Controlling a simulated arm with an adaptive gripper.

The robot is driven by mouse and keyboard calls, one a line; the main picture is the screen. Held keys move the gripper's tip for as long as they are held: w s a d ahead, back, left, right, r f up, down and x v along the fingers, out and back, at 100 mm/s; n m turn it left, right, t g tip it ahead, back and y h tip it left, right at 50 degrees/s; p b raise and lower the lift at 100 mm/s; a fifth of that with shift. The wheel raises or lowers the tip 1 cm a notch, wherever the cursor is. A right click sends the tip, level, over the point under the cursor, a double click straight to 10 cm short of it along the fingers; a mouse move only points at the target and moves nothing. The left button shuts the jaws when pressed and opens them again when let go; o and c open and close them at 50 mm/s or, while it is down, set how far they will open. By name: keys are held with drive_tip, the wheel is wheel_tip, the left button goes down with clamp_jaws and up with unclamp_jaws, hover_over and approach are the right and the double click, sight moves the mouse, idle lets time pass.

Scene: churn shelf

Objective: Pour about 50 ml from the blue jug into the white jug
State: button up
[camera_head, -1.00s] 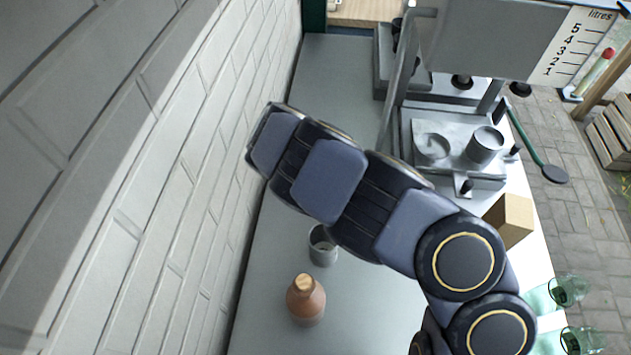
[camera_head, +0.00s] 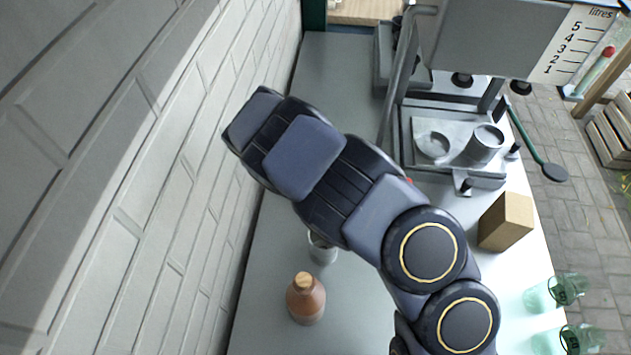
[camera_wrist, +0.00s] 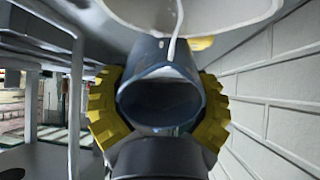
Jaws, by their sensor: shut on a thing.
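My gripper (camera_wrist: 158,108) shows in the wrist view as two yellow ridged pads, one on each side of the blue jug (camera_wrist: 140,72), shut on it. The jug's open mouth faces the camera, and its inside looks dark blue with a pale patch near the upper lip. A thin white stream runs from that lip toward a pale rounded vessel at the top edge, which looks like the white jug (camera_wrist: 215,14). Only part of that vessel shows, and its liquid level cannot be read. In the head view my arm hides the gripper and both jugs.
A corked clay bottle (camera_head: 306,302) and a grey metal cup (camera_head: 324,253), partly covered by my arm, stand on the counter (camera_head: 335,75). A brick wall (camera_head: 150,170) runs along the left. A brown box (camera_head: 506,222), drinking glasses (camera_head: 557,292) and a metal tray (camera_head: 425,168) are right.

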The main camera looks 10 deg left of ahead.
drive_tip(key=shift+p, duration=0.75)
drive_tip(key=shift+s+a+r+t+h+p, duration=0.15)
drive_tip(key=shift+r+t+p, duration=0.2)
drive_tip(key=shift+t+p, duration=0.55)
drive_tip(key=shift+s+d+r+t+h+p, duration=0.15)
drive_tip(key=shift+r+t+p, duration=0.15)
drive_tip(key=shift+t+p, duration=0.6)
drive_tip(key=shift+a+r, duration=0.1)
drive_tip(key=shift+r, duration=0.2)
idle(0.3)
drive_tip(key=shift+s+r, duration=0.1)
drive_tip(key=shift+r, duration=0.4)
drive_tip(key=shift+f, duration=0.5)
drive_tip(key=shift+w+f+g, duration=0.4)
drive_tip(key=shift+w+g, duration=0.05)
drive_tip(key=shift+g, duration=0.35)
drive_tip(key=shift+w+f+g+y, duration=0.2)
drive_tip(key=shift+f+g+y, duration=0.3)
drive_tip(key=shift+g, duration=0.7)
drive_tip(key=shift+f, duration=0.1)
drive_tip(key=shift+w, duration=0.15)
